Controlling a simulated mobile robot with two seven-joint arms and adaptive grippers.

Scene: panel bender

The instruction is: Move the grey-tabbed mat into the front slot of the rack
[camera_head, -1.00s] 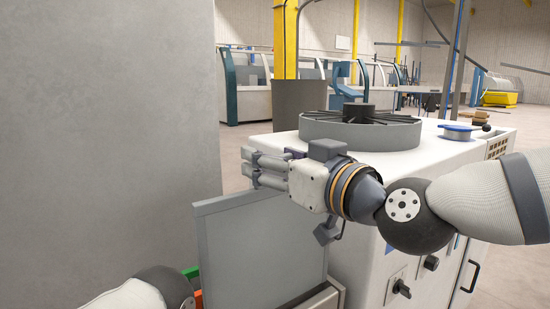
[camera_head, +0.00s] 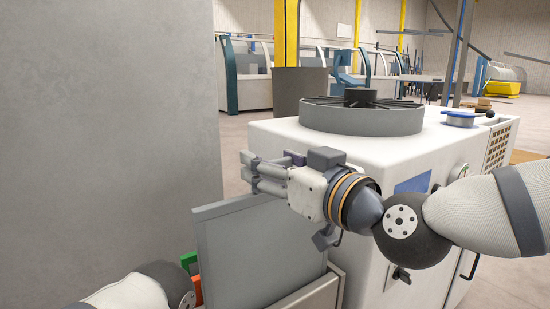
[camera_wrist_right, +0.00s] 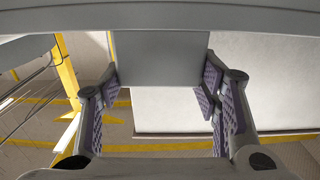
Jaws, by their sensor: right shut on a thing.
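My right gripper (camera_head: 252,172) reaches in from the right, its fingers pointing left, at the upper edge of a flat grey panel. I take this panel to be the grey-tabbed mat (camera_head: 255,255); it stands upright and its grey tab is not clear to me. In the right wrist view, a plain grey surface (camera_wrist_right: 160,62) shows between the two purple-padded fingers of the right gripper (camera_wrist_right: 160,105). The rack (camera_head: 322,292) shows only as a pale edge at the panel's lower right; its slots are hidden. My left arm enters at the lower left; its gripper is out of view.
A green tab (camera_head: 188,259) and an orange-red tab (camera_head: 197,288) show just left of the panel. A large grey wall (camera_head: 110,130) fills the left. A white machine (camera_head: 400,155) with a round grey wheel (camera_head: 362,115) stands behind my right arm.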

